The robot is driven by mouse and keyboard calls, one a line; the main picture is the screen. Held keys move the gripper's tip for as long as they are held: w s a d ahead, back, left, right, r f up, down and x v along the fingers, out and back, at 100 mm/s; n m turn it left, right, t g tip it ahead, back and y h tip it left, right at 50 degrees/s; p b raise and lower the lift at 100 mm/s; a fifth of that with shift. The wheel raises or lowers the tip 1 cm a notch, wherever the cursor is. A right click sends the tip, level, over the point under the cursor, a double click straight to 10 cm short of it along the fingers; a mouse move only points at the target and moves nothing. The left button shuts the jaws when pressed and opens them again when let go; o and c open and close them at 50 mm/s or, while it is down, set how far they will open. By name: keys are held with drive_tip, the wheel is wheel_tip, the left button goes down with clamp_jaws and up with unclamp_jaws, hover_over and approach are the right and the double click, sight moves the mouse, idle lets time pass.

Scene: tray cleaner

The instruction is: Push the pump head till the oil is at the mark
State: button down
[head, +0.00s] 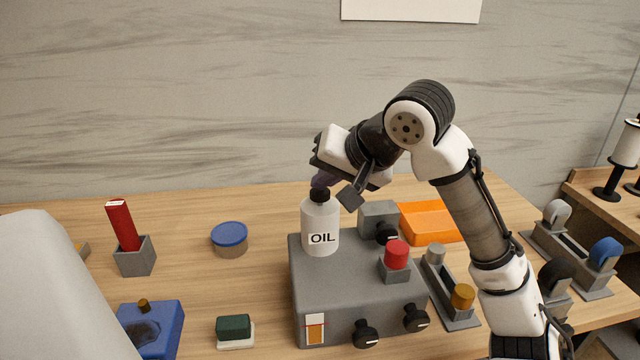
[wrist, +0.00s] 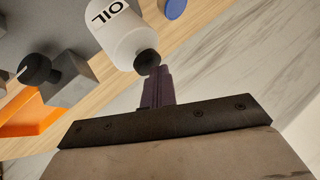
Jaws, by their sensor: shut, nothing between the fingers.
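The white oil bottle (head: 320,228), labelled OIL, stands upright on the grey machine (head: 345,282). Its black pump head (head: 319,194) is on top. My gripper (head: 322,182) is shut and empty, with its dark fingertips right at the top of the pump head. In the wrist view the purplish fingers (wrist: 157,88) reach the pump head (wrist: 147,63) and seem to touch it; firm contact is hard to tell. A small gauge (head: 315,329) on the machine's front has amber and pale parts. It is too small to read the level against the mark.
The machine carries a red button (head: 397,254), a grey block (head: 378,218) and black knobs (head: 366,334). An orange tray (head: 430,222) lies behind on the right. A blue-lidded tub (head: 229,238) and a red stick in a holder (head: 135,256) stand left. The table between tub and machine is clear.

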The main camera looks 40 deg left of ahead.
sight(325, 194)
idle(0.3)
drive_tip(key=shift+r+p, duration=1.35)
drive_tip(key=shift+p, duration=0.05)
wheel_tip(325, 194, up, 5)
drive_tip(key=p, duration=0.4)
drive_tip(key=shift+p, duration=0.4)
drive_tip(key=shift+w, duration=0.1)
